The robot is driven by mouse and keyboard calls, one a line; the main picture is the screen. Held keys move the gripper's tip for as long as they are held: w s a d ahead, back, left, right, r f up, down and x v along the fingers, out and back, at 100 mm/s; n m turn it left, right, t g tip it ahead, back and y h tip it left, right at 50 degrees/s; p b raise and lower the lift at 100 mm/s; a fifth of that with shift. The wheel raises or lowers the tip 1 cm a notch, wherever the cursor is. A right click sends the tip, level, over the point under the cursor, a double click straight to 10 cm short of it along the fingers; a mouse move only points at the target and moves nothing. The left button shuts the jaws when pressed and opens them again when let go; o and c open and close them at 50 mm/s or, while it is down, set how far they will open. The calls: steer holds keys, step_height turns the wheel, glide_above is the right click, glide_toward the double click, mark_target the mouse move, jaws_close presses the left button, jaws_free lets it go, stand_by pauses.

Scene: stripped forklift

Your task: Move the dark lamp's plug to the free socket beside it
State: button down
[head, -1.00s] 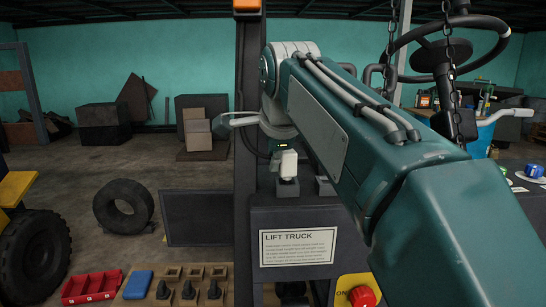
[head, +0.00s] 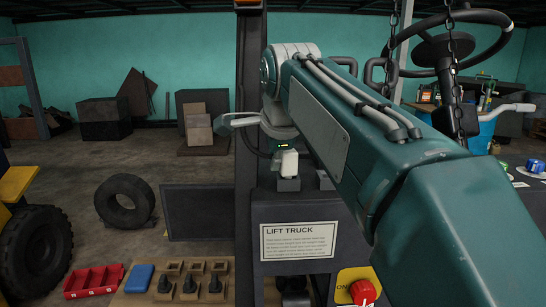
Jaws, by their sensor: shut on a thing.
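My gripper (head: 281,148) is in the middle of the head view, below the wrist and partly hidden by my own arm; its fingertips are hard to make out. It is shut on what looks like the plug, a small pale block (head: 289,164). The block is upright, directly over a dark socket (head: 288,184) on top of the lift truck panel; I cannot tell whether it is seated or just above. A second dark socket (head: 325,181) shows to the right, partly hidden behind my arm. A dark cable (head: 244,143) loops at the left. No lamp can be made out clearly.
A dark mast (head: 249,90) stands just left of my gripper. The panel bears a LIFT TRUCK plate (head: 299,242) and a red button on yellow (head: 362,291). A chain (head: 455,80) hangs at right. Red bins (head: 94,281) stand lower left.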

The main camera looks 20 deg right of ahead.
steer(key=c, duration=0.6)
jaws_free()
steer(key=shift+r, duration=0.1)
